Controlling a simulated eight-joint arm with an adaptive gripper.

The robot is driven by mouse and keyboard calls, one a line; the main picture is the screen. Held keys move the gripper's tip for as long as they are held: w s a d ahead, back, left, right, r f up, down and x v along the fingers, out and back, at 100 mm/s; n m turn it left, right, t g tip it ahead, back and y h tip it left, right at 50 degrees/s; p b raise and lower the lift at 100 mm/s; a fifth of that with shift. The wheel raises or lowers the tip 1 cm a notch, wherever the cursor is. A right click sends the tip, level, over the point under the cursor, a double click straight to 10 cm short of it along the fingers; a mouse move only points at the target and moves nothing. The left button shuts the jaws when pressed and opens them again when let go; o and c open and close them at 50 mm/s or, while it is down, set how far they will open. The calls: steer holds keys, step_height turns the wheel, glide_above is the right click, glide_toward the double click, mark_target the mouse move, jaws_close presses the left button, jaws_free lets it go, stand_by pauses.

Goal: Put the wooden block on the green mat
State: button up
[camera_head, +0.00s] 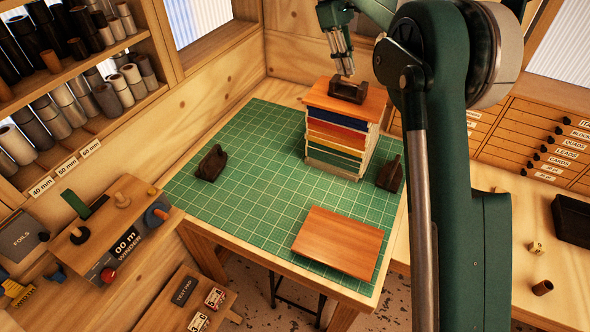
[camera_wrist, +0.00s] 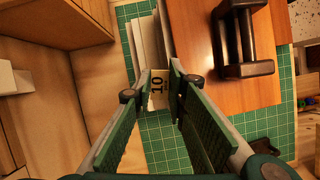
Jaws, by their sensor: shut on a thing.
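My gripper (camera_head: 345,70) is over the stack, close behind the dark handled weight on top. In the wrist view my gripper (camera_wrist: 160,85) has its fingertips close around a small pale yellow piece marked 10 (camera_wrist: 158,92). I cannot tell whether this piece is the wooden block; the head view does not show it clearly. The green mat (camera_head: 250,165) has a white grid and covers much of the bench. A flat reddish wooden board (camera_head: 340,242) lies at its front right. The wrist view shows the mat (camera_wrist: 165,145) below the fingers.
The stack of coloured layers (camera_head: 335,140) stands on the mat under a wooden top board (camera_head: 318,95), with a dark weight (camera_head: 347,90) on it. Two more dark weights stand on the mat, at left (camera_head: 211,162) and right (camera_head: 390,174). The mat's middle left is clear.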

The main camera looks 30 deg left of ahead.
steer(key=s+a+r+n+t, duration=0.15)
steer(key=s+a, duration=0.35)
steer(key=a, duration=0.7)
steer(key=s+a+f+n+t+y+p, duration=0.1)
steer(key=s+a+f+n+t+p, duration=0.1)
steer(key=s+a+f+n, duration=0.4)
steer(key=s+a+f+n+t+y+p, duration=0.1)
steer(key=s+a+f+n, duration=0.5)
steer(key=f, duration=0.8)
steer(key=shift+s+a+f+n+t+y+p, duration=0.35)
steer(key=shift+s+n+p, duration=0.5)
steer(key=shift+s+n, duration=0.55)
steer(key=shift+s+f, duration=0.1)
steer(key=shift+s, duration=0.05)
steer(key=shift+f, duration=3.05)
steer(key=shift+f+p, duration=0.35)
steer(key=shift+f, duration=1.5)
steer(key=shift+f, duration=0.2)
